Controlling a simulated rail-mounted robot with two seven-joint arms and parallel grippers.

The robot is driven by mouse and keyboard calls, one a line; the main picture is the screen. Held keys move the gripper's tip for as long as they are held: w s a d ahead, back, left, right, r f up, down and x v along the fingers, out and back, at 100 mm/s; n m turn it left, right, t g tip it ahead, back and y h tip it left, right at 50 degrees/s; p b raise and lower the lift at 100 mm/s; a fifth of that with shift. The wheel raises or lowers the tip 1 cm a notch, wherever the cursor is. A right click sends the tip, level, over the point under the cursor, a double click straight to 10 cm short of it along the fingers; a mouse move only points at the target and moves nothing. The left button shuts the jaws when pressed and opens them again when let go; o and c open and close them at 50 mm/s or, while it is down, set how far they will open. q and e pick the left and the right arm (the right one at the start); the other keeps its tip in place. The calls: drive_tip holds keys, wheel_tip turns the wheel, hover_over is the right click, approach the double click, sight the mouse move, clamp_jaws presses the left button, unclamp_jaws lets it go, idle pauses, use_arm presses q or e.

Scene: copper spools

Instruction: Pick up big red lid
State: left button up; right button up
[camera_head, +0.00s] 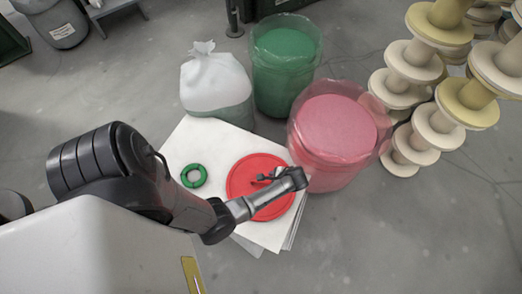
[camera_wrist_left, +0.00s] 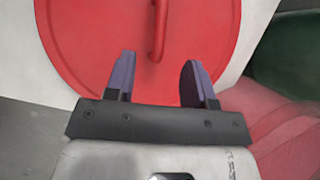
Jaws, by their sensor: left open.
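The big red lid (camera_head: 243,178) lies flat on a white sheet stack (camera_head: 212,143) on the floor. My left gripper (camera_head: 268,178) is over the lid in the head view and covers part of it. In the left wrist view the lid (camera_wrist_left: 90,40) fills the upper middle, with a raised red handle (camera_wrist_left: 158,28) on it. The left gripper (camera_wrist_left: 158,82) is open there, its two fingers apart with nothing between them. The handle lies ahead of the fingers, roughly in line with the gap. I cannot tell the height above the lid. My right gripper does not show.
A small green ring-shaped lid (camera_head: 193,175) lies left of the red lid. A pink-filled clear drum (camera_head: 335,130) stands close on the right, a green drum (camera_head: 284,60) and a tied bag (camera_head: 213,85) behind. Stacked spools (camera_head: 418,130) stand at far right. Lower-right floor is clear.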

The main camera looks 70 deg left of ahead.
sight(262, 182)
use_arm(q)
drive_tip(key=shift+b+x, duration=0.55)
drive_tip(key=shift+x, duration=1.15)
drive_tip(key=b+x, duration=0.3)
drive_tip(key=x, duration=0.1)
drive_tip(key=shift+s+a+f, duration=0.1)
drive_tip(key=shift+s, duration=0.1)
drive_tip(key=shift+s+a+f+b, duration=0.2)
drive_tip(key=shift+a+f+b, duration=0.05)
drive_tip(key=shift+b, duration=0.05)
drive_tip(key=shift+w, duration=0.1)
drive_tip(key=shift+c, duration=0.7)
clamp_jaws()
